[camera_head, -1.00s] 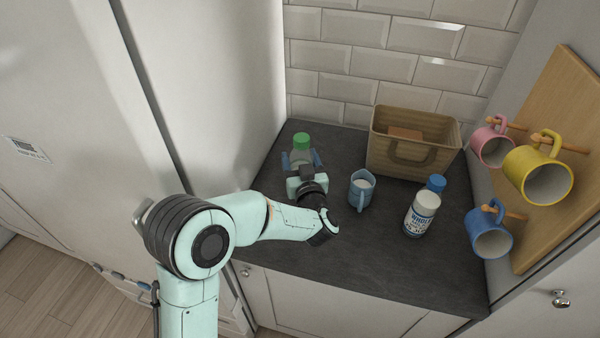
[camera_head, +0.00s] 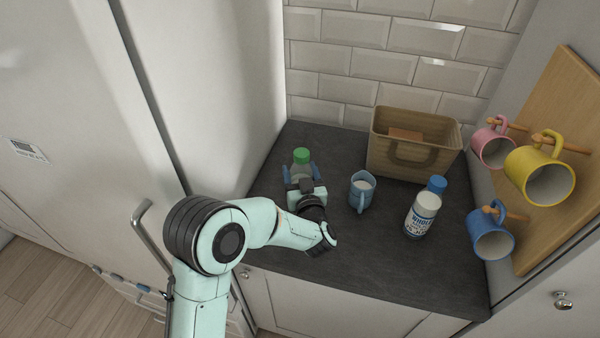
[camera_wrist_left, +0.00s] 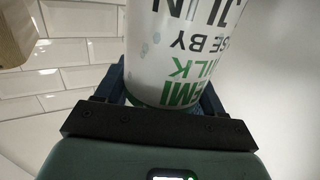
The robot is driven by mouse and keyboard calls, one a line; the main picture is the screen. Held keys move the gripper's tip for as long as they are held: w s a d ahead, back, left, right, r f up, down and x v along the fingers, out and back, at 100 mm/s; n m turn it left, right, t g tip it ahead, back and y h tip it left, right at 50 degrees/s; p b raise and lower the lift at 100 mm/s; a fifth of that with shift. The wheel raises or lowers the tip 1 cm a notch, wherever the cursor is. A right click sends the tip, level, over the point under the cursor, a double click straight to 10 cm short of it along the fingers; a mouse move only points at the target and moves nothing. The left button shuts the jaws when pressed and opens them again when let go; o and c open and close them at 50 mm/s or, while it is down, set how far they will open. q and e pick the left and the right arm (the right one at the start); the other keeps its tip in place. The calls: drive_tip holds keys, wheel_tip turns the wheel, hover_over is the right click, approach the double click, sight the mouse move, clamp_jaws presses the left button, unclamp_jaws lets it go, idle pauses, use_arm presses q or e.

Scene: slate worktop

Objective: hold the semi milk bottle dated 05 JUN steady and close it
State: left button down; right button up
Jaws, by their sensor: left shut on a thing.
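The semi milk bottle (camera_head: 301,171) has a green cap (camera_head: 301,156) at its top, at the back left of the worktop. I cannot tell how tightly the cap sits. My left gripper (camera_head: 300,178) is shut around the bottle's body, its blue fingers on either side. In the left wrist view the white bottle (camera_wrist_left: 180,45) fills the space between the fingers (camera_wrist_left: 165,98). Its label reads "SEMI MILK", "USE BY" and "JUN", upside down; the day number is out of frame. The bottle's base is hidden in the head view. My right gripper is not in view.
A blue mug (camera_head: 362,191) stands close right of my left gripper. A blue-capped whole milk bottle (camera_head: 422,214) stands further right. A tan basket (camera_head: 408,145) is at the back. Pink, yellow and blue mugs hang on a wooden board (camera_head: 555,130). The worktop's front (camera_head: 390,270) is clear.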

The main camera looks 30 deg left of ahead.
use_arm(q)
drive_tip(key=shift+c, duration=0.6)
unclamp_jaws()
drive_tip(key=shift+s+f, duration=0.1)
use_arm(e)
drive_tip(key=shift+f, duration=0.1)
use_arm(q)
drive_tip(key=shift+r, duration=0.3)
drive_tip(key=b+v, duration=0.2)
drive_tip(key=v, duration=1)
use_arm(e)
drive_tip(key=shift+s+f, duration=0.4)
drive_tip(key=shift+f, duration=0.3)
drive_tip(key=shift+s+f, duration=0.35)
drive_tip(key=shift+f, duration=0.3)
use_arm(q)
drive_tip(key=shift+f, duration=0.15)
